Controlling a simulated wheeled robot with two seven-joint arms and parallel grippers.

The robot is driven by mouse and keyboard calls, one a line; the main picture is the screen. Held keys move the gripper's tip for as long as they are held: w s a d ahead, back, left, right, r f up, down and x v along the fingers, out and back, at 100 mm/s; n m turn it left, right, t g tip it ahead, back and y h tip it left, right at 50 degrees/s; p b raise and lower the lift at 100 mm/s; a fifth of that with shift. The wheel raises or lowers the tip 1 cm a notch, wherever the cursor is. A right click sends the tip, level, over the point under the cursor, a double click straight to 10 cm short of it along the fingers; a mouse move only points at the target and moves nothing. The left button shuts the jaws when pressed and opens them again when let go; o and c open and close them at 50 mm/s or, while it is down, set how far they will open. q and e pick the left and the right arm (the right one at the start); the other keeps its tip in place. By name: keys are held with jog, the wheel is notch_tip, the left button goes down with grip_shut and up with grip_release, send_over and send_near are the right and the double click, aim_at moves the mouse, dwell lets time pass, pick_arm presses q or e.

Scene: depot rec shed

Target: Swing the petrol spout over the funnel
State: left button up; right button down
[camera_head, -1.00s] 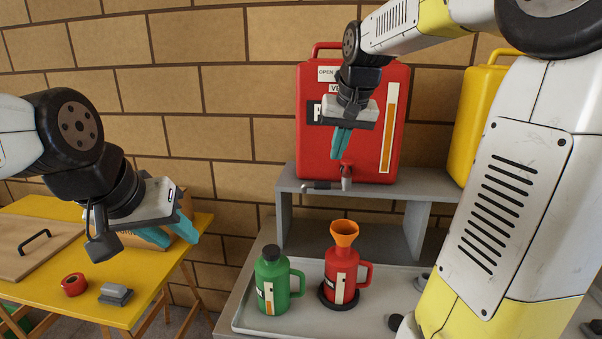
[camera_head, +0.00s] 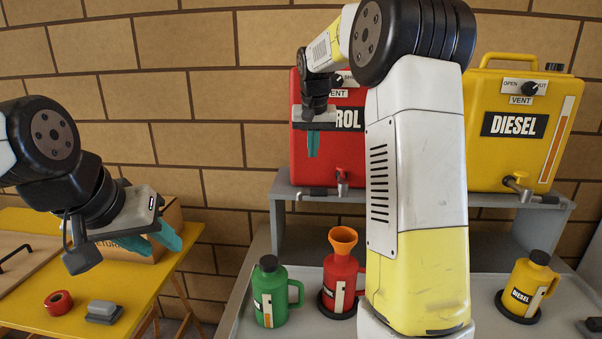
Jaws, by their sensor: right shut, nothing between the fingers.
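The red petrol container (camera_head: 299,120) stands on a grey shelf, partly hidden by my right arm. Its petrol spout (camera_head: 318,192) extends left from the tap at its base, with a dark end. The orange funnel (camera_head: 343,238) sits upright in a red can (camera_head: 338,275) below the shelf. The spout's dark end lies left of the funnel, not above it. My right gripper (camera_head: 313,150) is shut and empty, pointing down, above the spout in the picture; no contact shows. My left gripper (camera_head: 158,242) is over the yellow table at left, its teal fingers apart and empty.
A yellow diesel container (camera_head: 490,90) stands on the shelf (camera_head: 283,188) at right. A green can (camera_head: 268,290) and a yellow can (camera_head: 528,285) flank the red can. The yellow table (camera_head: 130,285) holds a cardboard box, red tape roll and grey block.

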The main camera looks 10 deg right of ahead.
aim_at(312, 173)
jog(key=x, duration=0.9)
jog(key=shift+f, duration=0.4)
jog(key=s, duration=0.3)
jog(key=shift+s+a+f, duration=0.3)
jog(key=shift+s+a, duration=0.05)
jog(key=shift+s, duration=0.1)
